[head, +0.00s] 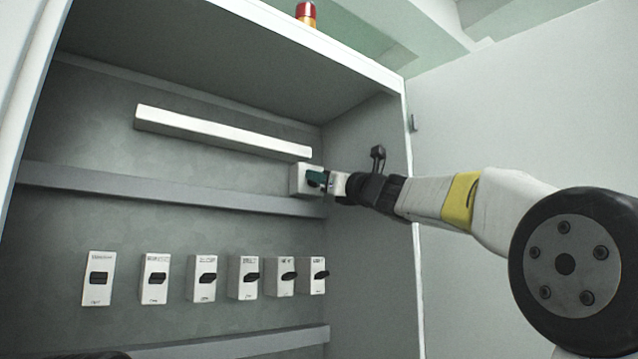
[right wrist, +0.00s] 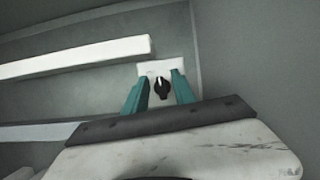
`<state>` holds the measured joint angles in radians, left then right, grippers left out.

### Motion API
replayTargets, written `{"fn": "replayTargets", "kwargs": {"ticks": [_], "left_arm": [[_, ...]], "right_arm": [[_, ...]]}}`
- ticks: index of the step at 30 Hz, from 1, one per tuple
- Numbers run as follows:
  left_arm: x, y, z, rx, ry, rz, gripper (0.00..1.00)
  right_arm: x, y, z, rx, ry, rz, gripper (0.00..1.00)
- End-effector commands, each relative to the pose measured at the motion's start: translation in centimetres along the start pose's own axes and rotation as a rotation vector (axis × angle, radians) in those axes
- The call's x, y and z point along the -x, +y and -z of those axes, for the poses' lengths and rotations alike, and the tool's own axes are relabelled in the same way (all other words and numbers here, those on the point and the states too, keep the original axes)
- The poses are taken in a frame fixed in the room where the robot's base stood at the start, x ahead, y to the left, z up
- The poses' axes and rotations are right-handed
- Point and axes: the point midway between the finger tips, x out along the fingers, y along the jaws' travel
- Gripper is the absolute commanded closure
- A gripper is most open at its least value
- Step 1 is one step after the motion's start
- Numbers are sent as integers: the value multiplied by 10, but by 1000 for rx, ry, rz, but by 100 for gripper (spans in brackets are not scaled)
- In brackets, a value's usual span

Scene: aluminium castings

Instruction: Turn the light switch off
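The light switch is a small white box (head: 300,180) with a black rotary knob, on the cabinet's back wall near the right corner. In the right wrist view, the white box (right wrist: 175,65) and its black knob (right wrist: 162,90) show between my fingers. My right gripper (head: 316,179) reaches in from the right. Its teal fingers (right wrist: 160,78) are open, one on each side of the knob, with gaps visible. Contact cannot be told. A white light bar (head: 222,133) is mounted left of the switch; whether it is lit is unclear.
Several white switch boxes with black handles, such as one at the left (head: 98,291), stand in a row below. A grey rail (head: 150,188) crosses the back wall above them. The cabinet's right side wall (head: 372,240) is close to my right arm.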

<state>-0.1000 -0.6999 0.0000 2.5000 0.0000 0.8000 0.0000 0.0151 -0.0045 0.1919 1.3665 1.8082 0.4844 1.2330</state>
Motion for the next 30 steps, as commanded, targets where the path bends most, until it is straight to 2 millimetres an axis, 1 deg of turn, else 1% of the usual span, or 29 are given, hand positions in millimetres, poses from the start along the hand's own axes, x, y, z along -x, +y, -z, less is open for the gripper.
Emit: {"fn": "replayTargets", "kwargs": {"ticks": [4, 5, 6, 9, 14, 17, 21, 24, 30], "left_arm": [[0, 0, 0, 0, 0, 0, 64], [0, 0, 0, 0, 0, 0, 64], [0, 0, 0, 0, 0, 0, 64], [0, 0, 0, 0, 0, 0, 64], [0, 0, 0, 0, 0, 0, 64], [0, 0, 0, 0, 0, 0, 64], [0, 0, 0, 0, 0, 0, 64], [0, 0, 0, 0, 0, 0, 64], [0, 0, 0, 0, 0, 0, 64]], "right_arm": [[0, 0, 0, 0, 0, 0, 68], [0, 0, 0, 0, 0, 0, 74], [0, 0, 0, 0, 0, 0, 82], [0, 0, 0, 1, 0, 0, 100], [0, 0, 0, 14, 0, -5, 100], [0, -1, 0, 111, 0, -44, 100], [0, 0, 0, 310, -1, -127, 100], [0, 1, 0, 399, -1, -163, 100], [1, 2, 0, 423, 0, -175, 100]]}}
